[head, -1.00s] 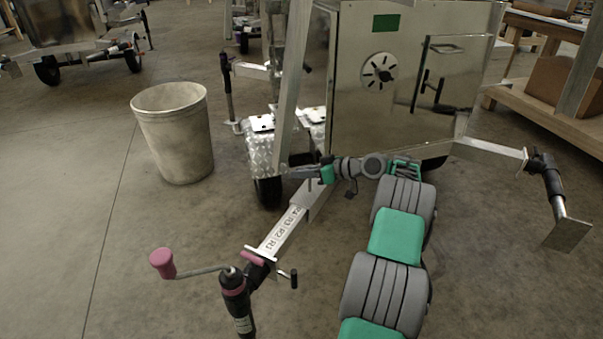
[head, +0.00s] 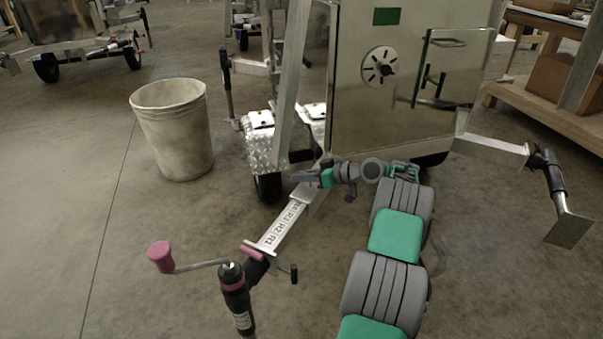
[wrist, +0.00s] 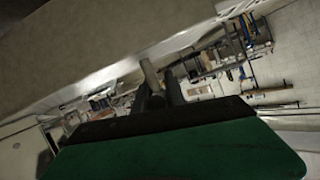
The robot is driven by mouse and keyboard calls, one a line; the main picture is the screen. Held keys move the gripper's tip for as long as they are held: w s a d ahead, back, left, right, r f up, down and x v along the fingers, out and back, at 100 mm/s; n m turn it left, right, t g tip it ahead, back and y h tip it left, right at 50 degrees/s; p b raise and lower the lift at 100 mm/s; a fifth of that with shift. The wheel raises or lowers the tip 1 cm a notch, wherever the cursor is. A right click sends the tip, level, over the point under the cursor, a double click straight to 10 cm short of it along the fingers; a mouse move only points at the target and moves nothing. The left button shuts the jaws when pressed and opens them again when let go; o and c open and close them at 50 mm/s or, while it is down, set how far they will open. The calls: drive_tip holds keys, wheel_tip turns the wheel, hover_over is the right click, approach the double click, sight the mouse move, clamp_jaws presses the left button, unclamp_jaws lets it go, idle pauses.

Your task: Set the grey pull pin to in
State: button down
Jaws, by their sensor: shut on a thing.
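My gripper (head: 304,176) is beside the trailer's aluminium drawbar (head: 284,226), just in front of the upright post at the trailer's front. In the wrist view the dark fingers (wrist: 160,96) are closed around a short grey cylinder, which looks like the grey pull pin (wrist: 150,74). The pin runs up toward a broad pale metal face (wrist: 100,45). In the head view the pin is too small and covered to make out. How far in it sits cannot be told.
A jack with a pink-handled crank (head: 236,290) stands at the drawbar's front end. A pale bin (head: 173,130) is at left. The shiny trailer box (head: 400,125) and a side outrigger (head: 490,150) stand behind and right of my arm.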

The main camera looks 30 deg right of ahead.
drive_tip(key=shift+f, duration=0.25)
drive_tip(key=c, duration=1.4)
unclamp_jaws()
drive_tip(key=shift+s+r, duration=0.1)
drive_tip(key=p+v, duration=0.2)
drive_tip(key=v, duration=0.5)
drive_tip(key=shift+d+r+p, duration=0.1)
drive_tip(key=shift+p, duration=0.3)
drive_tip(key=shift+s+d, duration=0.15)
drive_tip(key=shift+s, duration=0.1)
